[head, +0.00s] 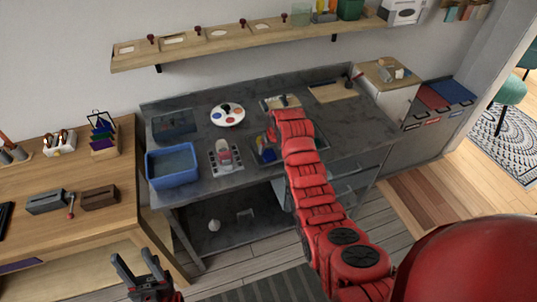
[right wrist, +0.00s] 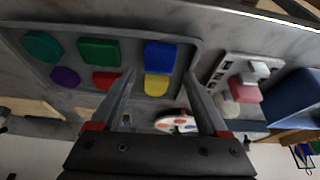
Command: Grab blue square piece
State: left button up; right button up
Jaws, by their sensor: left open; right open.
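The blue square piece (right wrist: 160,55) lies in a grey tray (right wrist: 206,42), touching or close beside a yellow piece (right wrist: 157,86) in the right wrist view. My right gripper (right wrist: 160,76) is open and empty, its fingers on either side of the yellow piece in the picture, pointing toward the blue piece. I cannot tell its height above the tray. In the head view my red right arm hides much of the tray and the right gripper. My left gripper (head: 134,262) is open and empty at the lower left, away from the workbench.
The tray also holds green (right wrist: 99,51), teal (right wrist: 43,46), purple (right wrist: 65,79) and red (right wrist: 105,80) pieces. A blue bin (head: 172,165), a small rack (head: 225,157) and a white paint palette (head: 227,115) stand left of the tray on the grey workbench (head: 205,190).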

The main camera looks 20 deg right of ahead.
aim_at(269, 154)
jog(key=shift+w+f+p, duration=0.1)
jog(key=shift+f+p, duration=0.2)
jog(key=shift+p, duration=0.1)
jog(key=shift+p+x, duration=0.45)
jog(key=shift+x, duration=0.3)
jog(key=shift+p+x, duration=0.3)
jog(key=shift+x, duration=1)
jog(key=shift+f, duration=0.25)
jog(key=c, duration=1.2)
jog(key=shift+r, duration=0.1)
